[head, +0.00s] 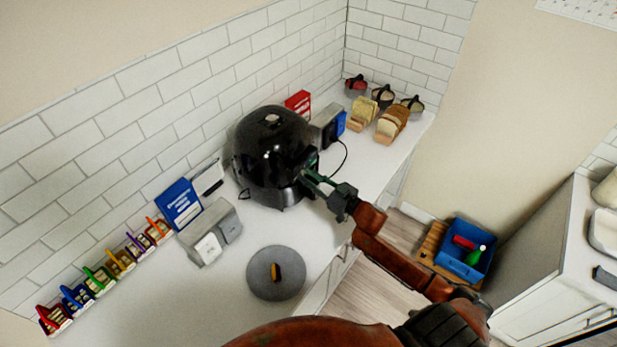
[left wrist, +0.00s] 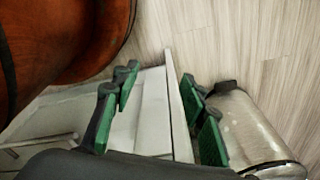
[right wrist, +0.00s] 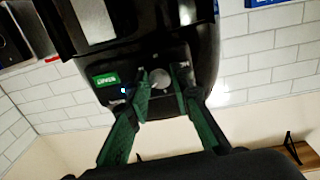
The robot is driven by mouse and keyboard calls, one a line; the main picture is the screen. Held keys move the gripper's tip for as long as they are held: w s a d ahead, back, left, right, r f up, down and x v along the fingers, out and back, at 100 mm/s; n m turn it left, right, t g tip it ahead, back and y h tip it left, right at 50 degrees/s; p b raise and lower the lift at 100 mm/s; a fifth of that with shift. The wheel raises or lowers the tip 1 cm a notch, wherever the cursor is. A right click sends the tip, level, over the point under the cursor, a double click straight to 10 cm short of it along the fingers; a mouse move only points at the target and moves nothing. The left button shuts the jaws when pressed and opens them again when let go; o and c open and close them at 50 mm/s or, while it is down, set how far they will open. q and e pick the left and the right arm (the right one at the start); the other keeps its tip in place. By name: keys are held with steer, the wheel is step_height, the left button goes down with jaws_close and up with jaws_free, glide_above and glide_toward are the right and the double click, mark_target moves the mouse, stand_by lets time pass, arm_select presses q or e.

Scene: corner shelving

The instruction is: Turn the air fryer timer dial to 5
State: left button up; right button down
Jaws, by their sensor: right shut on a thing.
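The black air fryer (head: 272,155) stands on the white counter against the tiled wall. Its front panel (right wrist: 118,72), with a green label and a small blue light, shows in the right wrist view. The round grey timer dial (right wrist: 160,79) sits between the fingers of my right gripper (head: 308,174), which is shut on it. Its markings are too small to read and partly hidden by the fingers. My left gripper (left wrist: 160,108) is open and empty, low down away from the counter, over the floor side.
Bread slices (head: 391,124) stand behind right.

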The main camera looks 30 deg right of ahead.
steer(key=n, duration=0.5)
steer(key=shift+f, duration=0.1)
steer(key=n+b, duration=0.2)
steer(key=n, duration=0.4)
steer(key=shift+y, duration=0.4)
steer(key=shift+n, duration=0.3)
steer(key=c, duration=1.7)
jaws_free()
steer(key=shift+d, duration=0.1)
